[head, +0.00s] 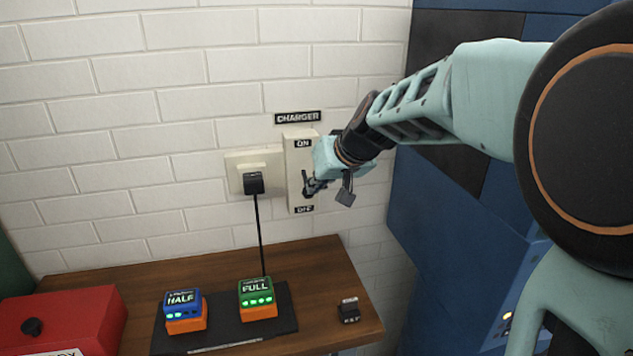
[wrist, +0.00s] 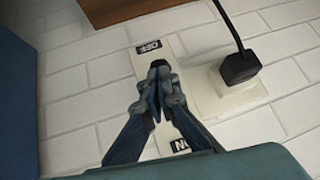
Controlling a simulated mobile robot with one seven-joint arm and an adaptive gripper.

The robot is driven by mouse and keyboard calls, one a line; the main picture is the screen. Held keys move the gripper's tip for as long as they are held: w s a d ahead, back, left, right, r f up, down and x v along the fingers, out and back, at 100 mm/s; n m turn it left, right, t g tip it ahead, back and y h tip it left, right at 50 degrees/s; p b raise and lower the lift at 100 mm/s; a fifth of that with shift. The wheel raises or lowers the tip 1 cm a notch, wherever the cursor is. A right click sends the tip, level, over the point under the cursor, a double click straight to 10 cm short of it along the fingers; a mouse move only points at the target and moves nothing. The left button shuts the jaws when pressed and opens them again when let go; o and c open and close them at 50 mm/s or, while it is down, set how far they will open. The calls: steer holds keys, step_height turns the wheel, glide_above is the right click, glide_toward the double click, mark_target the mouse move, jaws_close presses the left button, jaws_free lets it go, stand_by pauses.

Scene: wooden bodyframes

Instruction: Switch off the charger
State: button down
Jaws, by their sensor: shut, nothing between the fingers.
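The cream charger switch panel (head: 292,165) is on the brick wall under a CHARGER sign (head: 298,117). Its ON label (head: 303,143) is at the top and its OFF label (head: 304,210) at the bottom. My gripper (head: 307,187) is shut and empty, its fingertips in front of the panel's lower half. In the wrist view the fingertips (wrist: 159,72) are just short of the OFF label (wrist: 149,47). A dark tip, perhaps the switch lever, shows right beyond them. The fingers hide much of the panel, so I cannot tell the lever's position or whether they touch it.
A black plug (head: 253,183) sits in the socket left of the panel, its cord running down to the green FULL battery (head: 257,298). The blue HALF battery (head: 184,309) is beside it on a dark mat. A red box (head: 70,318) is at left; a blue cabinet (head: 440,225) stands at right.

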steer(key=shift+f, duration=0.1)
steer(key=b, duration=0.3)
steer(key=f+t+b, duration=0.1)
steer(key=b, duration=0.2)
steer(key=shift+w+a+f, duration=0.1)
steer(key=shift+w+f, duration=0.1)
steer(key=shift+f, duration=0.05)
steer(key=shift+b, duration=0.7)
steer(key=shift+s+r, duration=0.1)
steer(key=shift+r, duration=0.15)
